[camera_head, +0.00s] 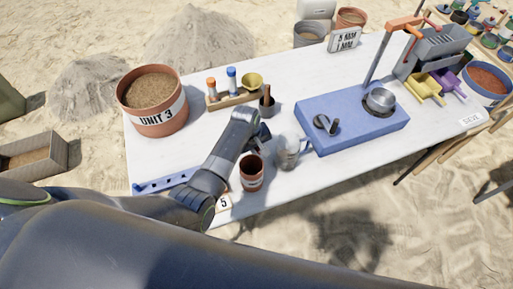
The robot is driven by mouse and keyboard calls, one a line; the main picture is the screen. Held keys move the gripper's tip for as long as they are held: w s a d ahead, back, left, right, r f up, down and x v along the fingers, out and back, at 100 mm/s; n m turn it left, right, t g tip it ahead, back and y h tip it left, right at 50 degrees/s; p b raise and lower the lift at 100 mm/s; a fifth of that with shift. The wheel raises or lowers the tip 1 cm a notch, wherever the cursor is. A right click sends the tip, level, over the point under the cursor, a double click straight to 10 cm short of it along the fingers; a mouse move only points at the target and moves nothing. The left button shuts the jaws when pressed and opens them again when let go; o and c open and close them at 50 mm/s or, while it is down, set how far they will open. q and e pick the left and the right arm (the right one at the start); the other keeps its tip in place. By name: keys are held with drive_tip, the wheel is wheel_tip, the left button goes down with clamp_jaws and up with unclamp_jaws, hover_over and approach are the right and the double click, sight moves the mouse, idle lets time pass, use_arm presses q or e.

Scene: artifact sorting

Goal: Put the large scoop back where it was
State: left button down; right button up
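A blue block (345,134) lies on the white table. A round metal cup (380,99) sits at a dark opening in its right part, and a small dark-handled piece (326,124) sits in its left part. A shiny metal vessel (287,152) stands out just left of the block; I cannot tell which metal piece is the large scoop. My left gripper (263,134) is over the table, close to the left of this vessel and mostly hidden by its own wrist. I cannot tell whether its fingers touch anything. My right gripper is not in view.
A small terracotta pot (252,174) stands just below my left gripper. The UNIT 3 bucket (153,105), a wooden rack (233,98) and a dark cup (266,104) stand behind. A grey machine (436,50) with yellow and purple trays fills the right rear. The table's front right is clear.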

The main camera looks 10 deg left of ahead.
use_arm(q)
drive_tip(key=c, duration=1.9)
unclamp_jaws()
drive_tip(key=shift+f, duration=0.15)
drive_tip(key=o, duration=0.4)
drive_tip(key=shift+o, duration=0.2)
drive_tip(key=shift+r, duration=0.25)
wheel_tip(320, 180, up, 12)
drive_tip(key=s+a, duration=0.1)
drive_tip(key=shift+s+a+f, duration=0.15)
drive_tip(key=shift+s+a, duration=0.1)
drive_tip(key=shift+a, duration=0.05)
